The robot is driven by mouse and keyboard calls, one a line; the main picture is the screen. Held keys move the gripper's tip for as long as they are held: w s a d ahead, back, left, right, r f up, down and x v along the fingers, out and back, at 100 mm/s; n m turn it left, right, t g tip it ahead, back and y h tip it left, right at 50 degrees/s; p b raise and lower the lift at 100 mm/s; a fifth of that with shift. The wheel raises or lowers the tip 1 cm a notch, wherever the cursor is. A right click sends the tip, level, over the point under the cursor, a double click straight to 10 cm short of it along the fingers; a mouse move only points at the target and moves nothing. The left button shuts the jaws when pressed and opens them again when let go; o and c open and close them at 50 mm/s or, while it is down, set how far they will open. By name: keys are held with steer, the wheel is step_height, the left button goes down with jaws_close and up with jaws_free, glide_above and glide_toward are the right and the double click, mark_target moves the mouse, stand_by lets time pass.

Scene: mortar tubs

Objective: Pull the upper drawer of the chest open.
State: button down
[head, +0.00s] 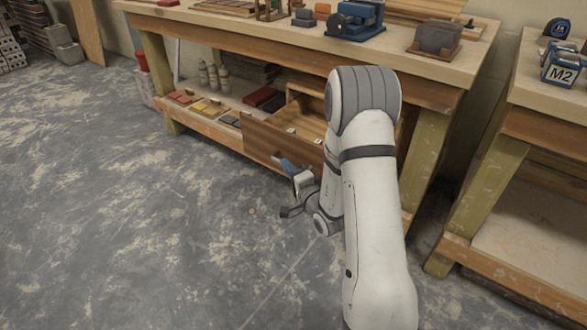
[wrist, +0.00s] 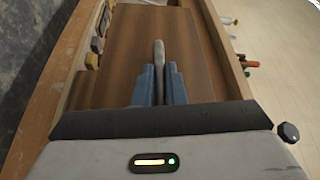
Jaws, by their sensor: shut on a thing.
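The wooden chest (head: 312,84) stands on the low shelf of the workbench, largely hidden behind my arm. Its upper drawer (head: 265,139) is pulled out, with part of the inside showing. In the wrist view the brown drawer front (wrist: 120,45) fills the middle, with an upright grey bar handle (wrist: 159,52) on it. My gripper (wrist: 159,88) has its blue fingers closed on both sides of this handle. In the head view my gripper (head: 285,163) is at the drawer's front face. The lower part of the chest is hidden.
Small pale things (head: 291,131) lie inside the drawer. Bottles (head: 213,77) and coloured blocks (head: 205,107) sit on the low shelf to the left. A blue vise (head: 357,20) stands on the bench top. A second bench (head: 540,90) is at right. The floor (head: 130,200) in front is clear.

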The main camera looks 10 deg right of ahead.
steer(key=shift+s+a, duration=0.2)
steer(key=shift+a, duration=0.15)
steer(key=c, duration=1.5)
jaws_free()
steer(key=shift+w, duration=0.1)
steer(key=p+v, duration=0.1)
steer(key=v, duration=0.6)
steer(key=shift+s+d+p, duration=0.1)
steer(key=shift+s+p, duration=0.25)
steer(key=shift+s, duration=0.05)
